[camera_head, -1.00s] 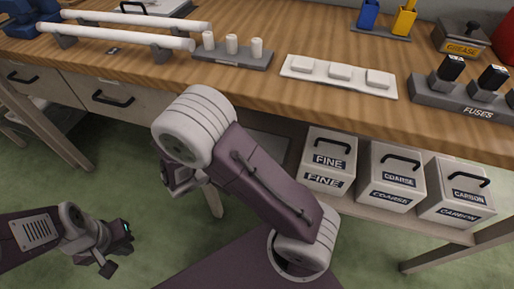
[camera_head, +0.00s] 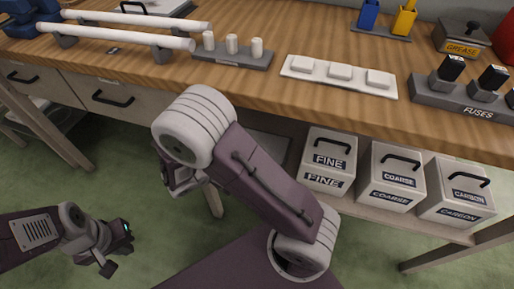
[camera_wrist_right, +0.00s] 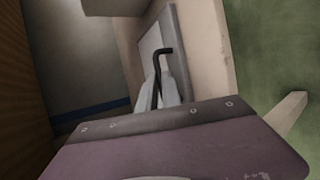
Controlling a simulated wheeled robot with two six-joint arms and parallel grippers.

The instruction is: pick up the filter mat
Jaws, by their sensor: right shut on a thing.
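I cannot make out a filter mat for certain in either view. In the right wrist view a bent black handle (camera_wrist_right: 156,78) stands in front of a pale upright panel (camera_wrist_right: 151,42). The purple-grey body of my right gripper (camera_wrist_right: 166,92) fills the bottom, with light grey pieces on both sides of the handle, and the gripper is shut on it. In the head view my right arm hides that gripper. My left gripper (camera_head: 119,254) is low at the left over the floor, open and empty.
Boxes labelled FINE (camera_head: 328,163), COARSE (camera_head: 391,178) and CARBON (camera_head: 455,193) stand on a shelf under the wooden bench (camera_head: 250,87). The bench holds a white three-pad strip (camera_head: 339,75), a peg rack (camera_head: 232,58) and a fuse block (camera_head: 465,97).

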